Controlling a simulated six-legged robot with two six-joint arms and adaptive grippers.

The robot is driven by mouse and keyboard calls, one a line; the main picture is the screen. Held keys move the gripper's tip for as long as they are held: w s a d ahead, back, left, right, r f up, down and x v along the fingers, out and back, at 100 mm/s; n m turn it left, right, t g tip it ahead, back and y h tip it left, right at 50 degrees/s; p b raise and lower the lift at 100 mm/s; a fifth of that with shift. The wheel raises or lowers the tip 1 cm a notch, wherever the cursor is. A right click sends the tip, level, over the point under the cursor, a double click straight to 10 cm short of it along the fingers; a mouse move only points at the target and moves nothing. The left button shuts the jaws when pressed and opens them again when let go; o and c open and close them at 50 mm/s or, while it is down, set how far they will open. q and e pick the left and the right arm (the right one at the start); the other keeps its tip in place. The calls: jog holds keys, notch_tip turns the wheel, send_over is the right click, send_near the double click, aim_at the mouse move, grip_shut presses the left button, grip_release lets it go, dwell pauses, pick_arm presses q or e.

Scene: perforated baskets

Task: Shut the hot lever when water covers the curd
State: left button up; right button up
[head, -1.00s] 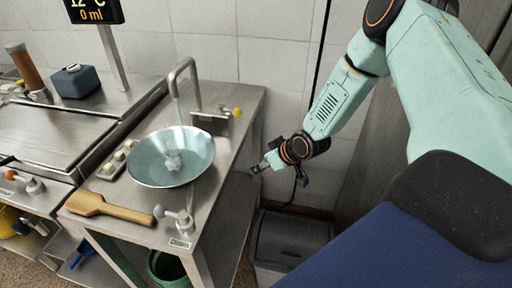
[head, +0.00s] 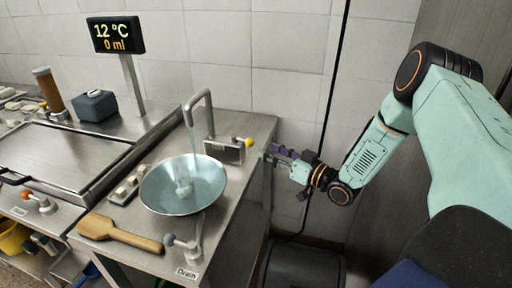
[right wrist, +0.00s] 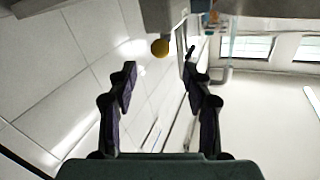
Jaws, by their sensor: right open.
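A lever with a yellow knob (head: 249,142) sticks out of a small labelled box (head: 224,151) beside the spout (head: 207,104). The label is too small to read. The yellow knob also shows in the right wrist view (right wrist: 160,47), beyond and between my fingers. My right gripper (head: 272,155) is open and empty, just right of the knob and apart from it. My left gripper is out of view.
A display (head: 116,35) reads 12 °C and 0 ml. A lever labelled Drain (head: 184,245) stands at the front edge near a wooden paddle (head: 120,234). An orange-knobbed lever (head: 38,201) is at the left. A small tray of pale pieces (head: 128,186) sits beside the bowl.

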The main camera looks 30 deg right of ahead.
aim_at(253, 145)
jog(key=b+x, duration=0.1)
jog(key=x, duration=0.1)
jog(key=b+x, duration=0.2)
jog(key=shift+w+a+f, duration=0.2)
jog(key=shift+w, duration=0.05)
jog(key=shift+b+x, duration=0.5)
jog(key=shift+x, duration=0.45)
jog(key=shift+r, duration=0.2)
jog(key=shift+d, duration=0.1)
grip_shut()
